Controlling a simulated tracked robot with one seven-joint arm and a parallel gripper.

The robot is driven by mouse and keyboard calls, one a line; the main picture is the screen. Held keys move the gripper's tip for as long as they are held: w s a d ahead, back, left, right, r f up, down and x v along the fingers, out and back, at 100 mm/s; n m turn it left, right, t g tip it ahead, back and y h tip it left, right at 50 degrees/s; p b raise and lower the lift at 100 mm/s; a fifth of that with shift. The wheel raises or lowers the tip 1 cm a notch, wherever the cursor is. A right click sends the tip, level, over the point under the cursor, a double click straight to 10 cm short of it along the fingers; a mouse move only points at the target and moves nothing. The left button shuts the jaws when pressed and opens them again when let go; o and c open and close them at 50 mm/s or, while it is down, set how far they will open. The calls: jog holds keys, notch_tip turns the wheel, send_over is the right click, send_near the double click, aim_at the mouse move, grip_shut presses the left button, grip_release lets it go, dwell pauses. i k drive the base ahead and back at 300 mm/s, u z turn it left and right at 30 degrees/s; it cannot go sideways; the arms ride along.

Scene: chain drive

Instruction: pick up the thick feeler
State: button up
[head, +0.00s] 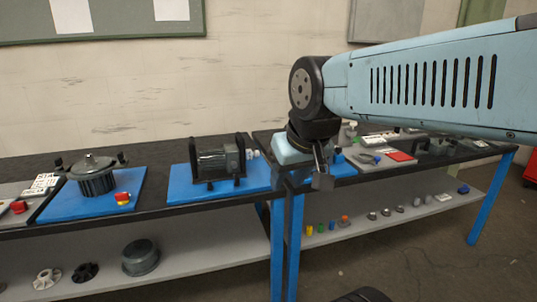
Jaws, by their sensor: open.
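My gripper (322,179) hangs at the end of my light blue arm, over the front edge of the workbench near where two tables meet. Its dark jaws point down, are open, and hold nothing that I can see. I cannot make out the thick feeler; the small parts to the right of my gripper are too small to tell apart.
A motor (218,163) stands on a blue mat (185,184) left of my gripper. A finned housing (93,177) sits on another blue mat (73,204) farther left. Lower shelves hold a dark round pot (141,258) and several small parts.

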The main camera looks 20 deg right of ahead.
aim_at(249, 154)
jog(key=z, duration=0.25)
jog(key=i, duration=1)
jog(key=u, duration=0.05)
